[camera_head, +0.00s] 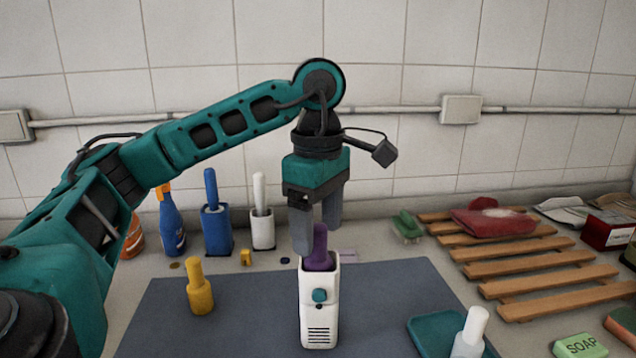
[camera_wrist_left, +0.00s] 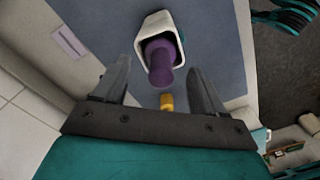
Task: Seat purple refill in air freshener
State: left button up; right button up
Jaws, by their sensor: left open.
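The purple refill (camera_head: 319,248) stands upright in the top opening of the white air freshener (camera_head: 320,305), with its neck sticking out above the rim. The air freshener stands on the dark grey mat. In the left wrist view the refill (camera_wrist_left: 161,62) sits in the air freshener's opening (camera_wrist_left: 157,22), ahead of and between the spread fingers (camera_wrist_left: 160,85), apart from both. How deep the refill sits is hidden by the housing. My right gripper is in neither view.
A yellow bottle (camera_head: 199,288) stands on the mat (camera_head: 240,310) to the left. Blue and white holders line the back wall. A wooden rack (camera_head: 530,270) with a red cloth is at right.

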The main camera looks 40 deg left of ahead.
pick_arm(q)
notch_tip(320, 180, up, 7)
jog(key=p, duration=0.3)
jog(key=shift+r, duration=0.15)
jog(key=shift+b, duration=0.3)
jog(key=shift+r, duration=0.75)
